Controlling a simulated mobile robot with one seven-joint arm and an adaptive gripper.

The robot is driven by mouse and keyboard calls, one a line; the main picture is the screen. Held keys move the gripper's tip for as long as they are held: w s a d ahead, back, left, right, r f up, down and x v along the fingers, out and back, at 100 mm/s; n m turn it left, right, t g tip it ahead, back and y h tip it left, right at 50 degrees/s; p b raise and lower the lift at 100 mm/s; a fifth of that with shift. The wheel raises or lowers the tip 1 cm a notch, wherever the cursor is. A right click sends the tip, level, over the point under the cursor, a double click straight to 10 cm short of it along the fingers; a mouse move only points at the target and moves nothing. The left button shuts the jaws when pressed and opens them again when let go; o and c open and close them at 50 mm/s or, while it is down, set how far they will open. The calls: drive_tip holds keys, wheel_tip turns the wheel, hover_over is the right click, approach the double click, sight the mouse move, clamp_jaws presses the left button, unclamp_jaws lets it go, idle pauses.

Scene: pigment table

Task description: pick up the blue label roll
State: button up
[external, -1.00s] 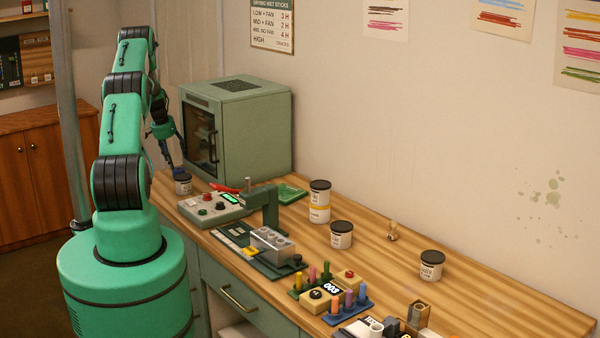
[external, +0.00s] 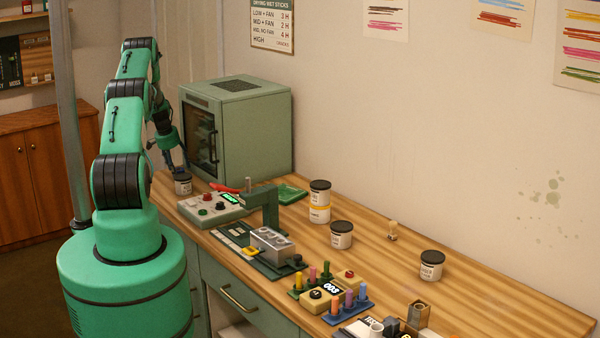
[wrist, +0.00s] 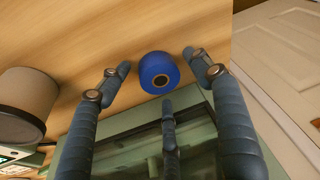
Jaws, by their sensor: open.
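The blue label roll (wrist: 157,72) sits on the wooden tabletop in the upper middle of the wrist view, with a dark hole in its tan core. My gripper (wrist: 157,62) has three dark, segmented fingers. They are open and spread around the roll, one to the left, one to the right and one below it in the picture. Gaps show between the side fingertips and the roll; I cannot tell whether the lower finger touches it. In the external view my gripper (external: 174,158) is low at the table's far left end. I cannot make out the roll there.
A dark-lidded jar (external: 183,185) stands close to my gripper. The green drying cabinet (external: 240,130) is just right of it. A control box (external: 212,208) and a stand (external: 268,205) are nearer. The table edge and a pale panelled front (wrist: 285,50) lie right of the roll.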

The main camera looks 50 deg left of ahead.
sight(178, 169)
idle(0.4)
drive_tip(key=c, duration=1.2)
drive_tip(key=shift+c, duration=0.2)
drive_tip(key=shift+r, duration=0.1)
wheel_tip(178, 169, up, 10)
idle(0.3)
